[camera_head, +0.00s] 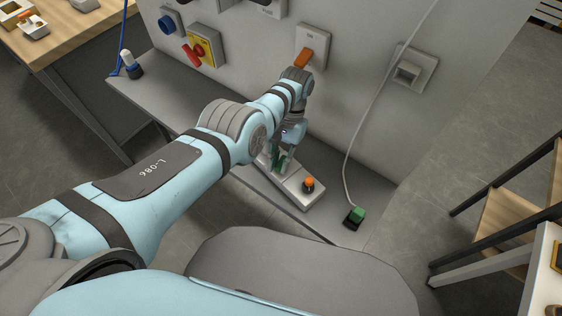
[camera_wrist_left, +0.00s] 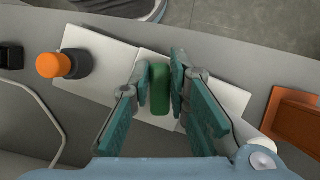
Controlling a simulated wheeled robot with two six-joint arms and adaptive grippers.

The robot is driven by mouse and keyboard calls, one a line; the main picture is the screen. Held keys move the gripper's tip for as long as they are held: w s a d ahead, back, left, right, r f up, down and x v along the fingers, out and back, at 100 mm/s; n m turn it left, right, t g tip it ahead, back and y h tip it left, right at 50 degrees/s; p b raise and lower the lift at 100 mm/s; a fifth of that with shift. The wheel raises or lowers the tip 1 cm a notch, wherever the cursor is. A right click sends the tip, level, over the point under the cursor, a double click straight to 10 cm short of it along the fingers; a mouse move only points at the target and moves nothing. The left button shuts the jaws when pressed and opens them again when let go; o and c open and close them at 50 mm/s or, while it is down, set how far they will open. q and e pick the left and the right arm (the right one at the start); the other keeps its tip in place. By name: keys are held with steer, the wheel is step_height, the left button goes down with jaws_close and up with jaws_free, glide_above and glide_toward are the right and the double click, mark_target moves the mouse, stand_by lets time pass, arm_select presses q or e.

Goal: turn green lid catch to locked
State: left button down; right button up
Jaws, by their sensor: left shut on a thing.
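The green lid catch (camera_wrist_left: 160,90) is a small upright green block on a white plate (camera_wrist_left: 207,93) in the left wrist view. My left gripper (camera_wrist_left: 162,88) has its teal fingers on both sides of it and is shut on it. In the head view my left gripper (camera_head: 281,163) reaches down to a white base (camera_head: 297,193) on the grey shelf. There the fingers and arm hide most of the catch, so its exact turn is hard to tell. My right gripper is not in view.
An orange-topped knob (camera_head: 308,184) stands beside the gripper, also in the wrist view (camera_wrist_left: 54,65). A green plug (camera_head: 356,215) with a white cable lies on the shelf. The wall carries an orange-handled switch (camera_head: 303,59), a socket (camera_head: 407,73) and a red-handled yellow switch (camera_head: 202,46).

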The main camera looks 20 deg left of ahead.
arm_select(q)
steer(key=shift+a+m+t+y+p, duration=0.15)
steer(key=shift+m+t+y+p, duration=0.4)
steer(key=shift+m, duration=1.25)
steer(key=shift+g+y, duration=0.25)
steer(key=shift+g, duration=0.1)
steer(key=c, duration=1.5)
jaws_free()
